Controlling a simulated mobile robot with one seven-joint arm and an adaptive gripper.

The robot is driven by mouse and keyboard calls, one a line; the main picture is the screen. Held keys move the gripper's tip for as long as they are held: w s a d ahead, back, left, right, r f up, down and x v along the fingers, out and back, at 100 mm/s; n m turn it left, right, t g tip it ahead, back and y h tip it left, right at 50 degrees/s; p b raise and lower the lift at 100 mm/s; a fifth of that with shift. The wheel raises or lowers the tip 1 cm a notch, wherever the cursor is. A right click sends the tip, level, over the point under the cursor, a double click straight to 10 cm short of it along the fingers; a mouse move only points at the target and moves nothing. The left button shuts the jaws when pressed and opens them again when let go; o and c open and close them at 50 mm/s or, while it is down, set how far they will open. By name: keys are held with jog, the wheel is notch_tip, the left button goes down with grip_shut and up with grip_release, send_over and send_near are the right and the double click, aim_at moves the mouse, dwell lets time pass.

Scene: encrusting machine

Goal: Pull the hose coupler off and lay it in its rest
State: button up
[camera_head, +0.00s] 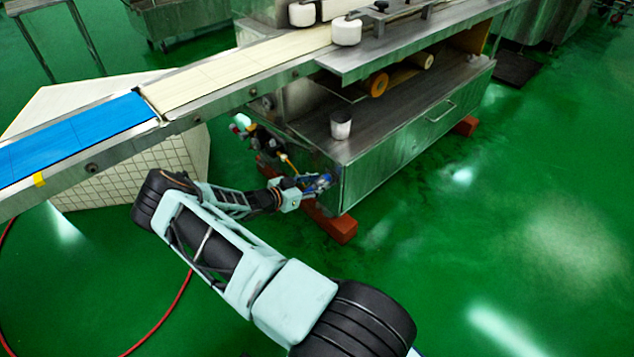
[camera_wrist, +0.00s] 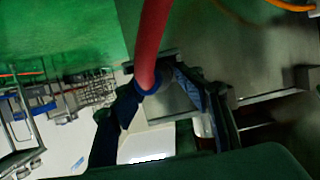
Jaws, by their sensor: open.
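In the wrist view a red hose (camera_wrist: 153,40) comes down from the top edge and ends at a blue collar (camera_wrist: 148,86), which looks like the hose coupler. My gripper (camera_wrist: 158,86) is open, with one dark finger on each side of the collar. I cannot tell whether either finger touches it. In the head view my gripper (camera_head: 318,184) is small, low at the near corner of the steel machine (camera_head: 385,170); blue shows there, and the coupler cannot be made out apart from it. I cannot pick out the rest.
A conveyor with a blue belt (camera_head: 75,138) and a cream belt (camera_head: 240,73) runs above and left of my arm. Red blocks (camera_head: 338,226) support the machine. A white cup (camera_head: 341,125) stands on its shelf. A red hose (camera_head: 165,313) lies on the green floor, which is open at right.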

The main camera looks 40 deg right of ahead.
jog(key=shift+a+f, duration=0.4)
jog(key=shift+f, duration=0.05)
jog(key=r+v, duration=0.1)
jog(key=v, duration=1)
jog(key=shift+s+a+r, duration=0.1)
jog(key=shift+r, duration=0.05)
